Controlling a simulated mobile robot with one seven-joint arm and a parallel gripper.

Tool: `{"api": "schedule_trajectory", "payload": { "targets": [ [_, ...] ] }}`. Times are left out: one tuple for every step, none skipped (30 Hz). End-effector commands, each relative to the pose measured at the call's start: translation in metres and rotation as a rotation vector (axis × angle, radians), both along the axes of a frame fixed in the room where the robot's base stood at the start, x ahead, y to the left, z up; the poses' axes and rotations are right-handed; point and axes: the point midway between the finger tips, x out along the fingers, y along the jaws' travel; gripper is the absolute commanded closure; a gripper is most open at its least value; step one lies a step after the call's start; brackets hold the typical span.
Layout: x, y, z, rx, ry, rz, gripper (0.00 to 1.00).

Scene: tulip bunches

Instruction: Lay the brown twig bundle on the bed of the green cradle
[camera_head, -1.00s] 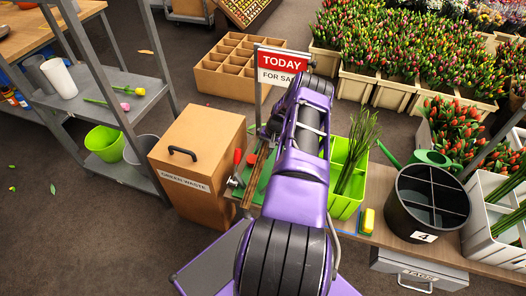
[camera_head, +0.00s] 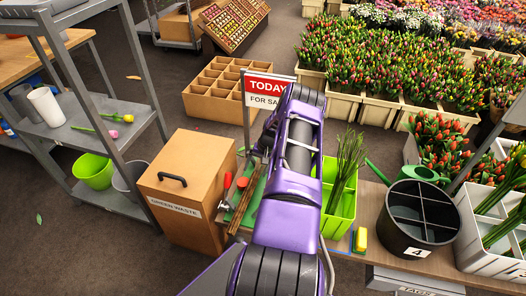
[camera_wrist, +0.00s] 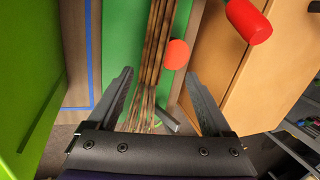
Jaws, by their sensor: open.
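The brown twig bundle (camera_head: 246,200) lies lengthwise along the green cradle (camera_head: 254,207), on the bench beside the brown bin. In the wrist view, the bundle (camera_wrist: 160,45) runs over the green bed (camera_wrist: 117,50), with its frayed near end between my gripper's fingers. My gripper (camera_wrist: 160,98) is open, with one finger on each side of the bundle and a gap visible on both sides. Whether the bundle rests fully on the bed is hard to tell. In the head view my arm hides the gripper and part of the cradle.
The green-waste bin (camera_head: 188,185) is left of the cradle. A lime crate of stems (camera_head: 341,208) is right of it, then a black divided bucket (camera_head: 420,224).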

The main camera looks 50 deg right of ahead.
Motion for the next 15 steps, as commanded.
{"api": "schedule_trajectory", "payload": {
  "targets": [
    [-0.003, -0.004, 0.016, -0.003, -0.001, -0.001, 0.16],
    [-0.004, -0.006, 0.024, -0.003, -0.001, -0.001, 0.16],
    [-0.006, -0.008, 0.033, -0.003, -0.001, -0.002, 0.16],
    [-0.008, -0.01, 0.04, -0.003, -0.001, -0.002, 0.16],
    [-0.01, -0.011, 0.047, -0.003, 0.0, -0.003, 0.16],
    [-0.012, -0.013, 0.056, -0.004, -0.001, -0.002, 0.16],
    [-0.013, -0.015, 0.063, -0.004, -0.001, -0.001, 0.16],
    [-0.015, -0.016, 0.07, -0.003, -0.001, -0.001, 0.16],
    [-0.017, -0.018, 0.079, -0.003, -0.001, 0.0, 0.16],
    [-0.018, -0.019, 0.085, -0.003, -0.001, -0.001, 0.16],
    [-0.019, -0.021, 0.091, -0.003, -0.001, -0.001, 0.16],
    [-0.021, -0.022, 0.098, -0.002, -0.001, -0.002, 0.16],
    [-0.022, -0.023, 0.103, -0.001, -0.001, -0.002, 0.16],
    [-0.023, -0.024, 0.108, -0.001, -0.001, -0.002, 0.16],
    [-0.024, -0.025, 0.113, -0.001, -0.001, -0.002, 0.16]
  ]
}}
